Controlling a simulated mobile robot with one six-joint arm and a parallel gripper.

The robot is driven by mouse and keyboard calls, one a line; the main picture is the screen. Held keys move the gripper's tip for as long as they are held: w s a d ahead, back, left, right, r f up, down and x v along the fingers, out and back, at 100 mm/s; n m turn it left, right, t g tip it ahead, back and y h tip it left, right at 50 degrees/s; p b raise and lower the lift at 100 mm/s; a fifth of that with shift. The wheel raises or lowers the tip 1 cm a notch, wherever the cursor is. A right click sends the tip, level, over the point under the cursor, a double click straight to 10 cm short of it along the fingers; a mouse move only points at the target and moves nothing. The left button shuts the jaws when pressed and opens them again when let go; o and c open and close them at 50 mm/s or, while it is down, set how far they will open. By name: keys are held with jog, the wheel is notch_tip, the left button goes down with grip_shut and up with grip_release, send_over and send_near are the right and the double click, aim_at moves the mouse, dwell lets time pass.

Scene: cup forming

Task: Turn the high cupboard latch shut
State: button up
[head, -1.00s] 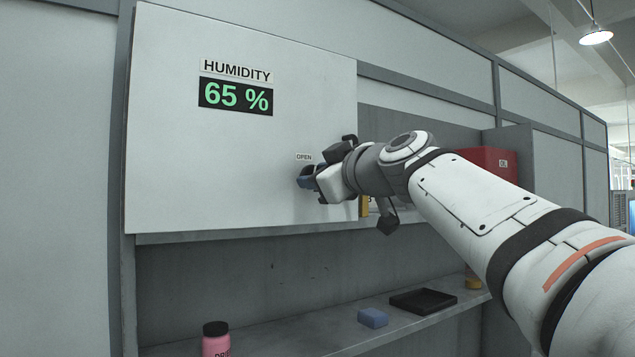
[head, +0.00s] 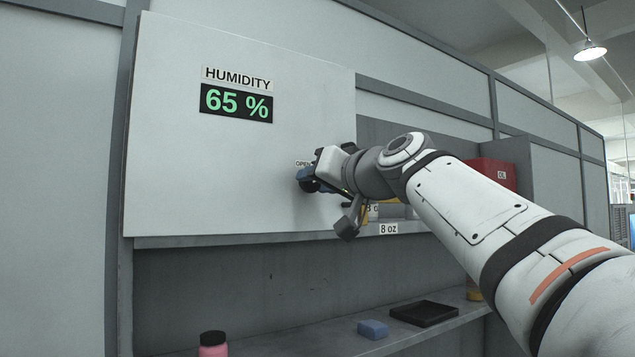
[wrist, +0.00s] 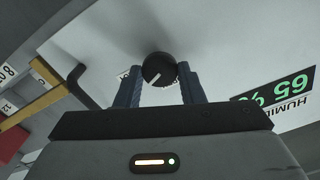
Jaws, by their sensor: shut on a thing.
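The cupboard latch is a round black knob (wrist: 157,69) with a white pointer line, on the white cupboard door (head: 180,180). In the wrist view my gripper (wrist: 158,76) has its two blue fingers on either side of the knob, shut on it. In the wrist view, the pointer slants down and left. In the head view my gripper (head: 306,181) is at the door's lower right, and its fingers and wrist hide most of the knob. An OPEN label (head: 302,163) shows just above the fingers, partly covered.
A humidity display (head: 236,103) reads 65 % on the door. A blue block (head: 373,329), black tray (head: 424,313) and pink bottle (head: 212,345) stand on the lower shelf.

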jog(key=shift+f+m, duration=0.15)
jog(key=shift+m, duration=2.05)
jog(key=o, duration=1)
jog(key=shift+a, duration=0.1)
jog(key=shift+s, duration=0.1)
jog(key=b+v, duration=0.2)
jog(key=v, duration=0.5)
jog(key=shift+s+d, duration=0.25)
